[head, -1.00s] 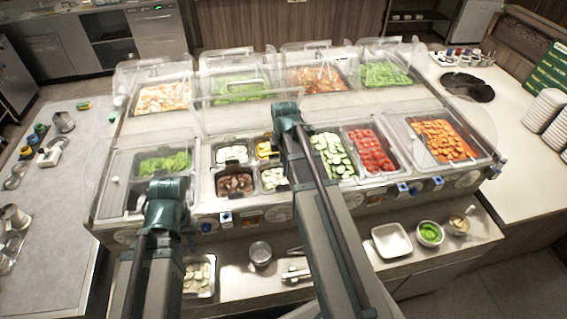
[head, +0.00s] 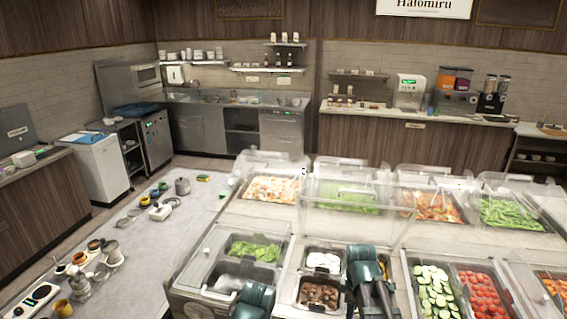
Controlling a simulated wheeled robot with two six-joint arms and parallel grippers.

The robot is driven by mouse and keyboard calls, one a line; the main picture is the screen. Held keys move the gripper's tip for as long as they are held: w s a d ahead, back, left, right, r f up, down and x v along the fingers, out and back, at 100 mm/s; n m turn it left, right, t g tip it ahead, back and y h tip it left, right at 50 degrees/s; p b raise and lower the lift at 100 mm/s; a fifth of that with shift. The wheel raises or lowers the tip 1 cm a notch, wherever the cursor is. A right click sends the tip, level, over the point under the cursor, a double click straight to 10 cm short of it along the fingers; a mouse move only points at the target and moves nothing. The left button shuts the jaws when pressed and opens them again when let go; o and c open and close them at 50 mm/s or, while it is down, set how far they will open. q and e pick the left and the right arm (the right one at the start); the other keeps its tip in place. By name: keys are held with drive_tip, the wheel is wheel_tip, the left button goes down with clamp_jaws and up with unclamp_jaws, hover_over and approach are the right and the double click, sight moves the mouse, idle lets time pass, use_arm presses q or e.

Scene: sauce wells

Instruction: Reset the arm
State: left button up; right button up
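Teal and dark parts of my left arm (head: 252,300) show at the bottom edge, in front of the counter's left front section. A teal joint of my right arm (head: 368,278) shows to its right, over the small-pan section of the counter. I see no fingertips of either gripper, so their opening and any hold are hidden. The salad counter (head: 190,280) fills the lower right, with clear lids (head: 350,217) standing over its pans.
Pans hold lettuce (head: 252,249), cucumber slices (head: 436,293) and tomatoes (head: 484,294). A grey table (head: 150,255) at left carries cups and small devices, including a metal pot (head: 182,186). Floor shows between this table and the back cabinets.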

use_arm(q)
wheel_tip(320, 180, down, 15)
drive_tip(key=b, duration=1.2)
use_arm(e)
drive_tip(key=s+a+f+m, duration=0.8)
drive_tip(key=s+a+f, duration=0.4)
drive_tip(key=a+f, duration=0.2)
drive_tip(key=shift+s+a+f+g+h, duration=0.2)
drive_tip(key=shift+a+f+g+h, duration=0.15)
drive_tip(key=shift+a, duration=0.5)
use_arm(q)
drive_tip(key=shift+r, duration=0.1)
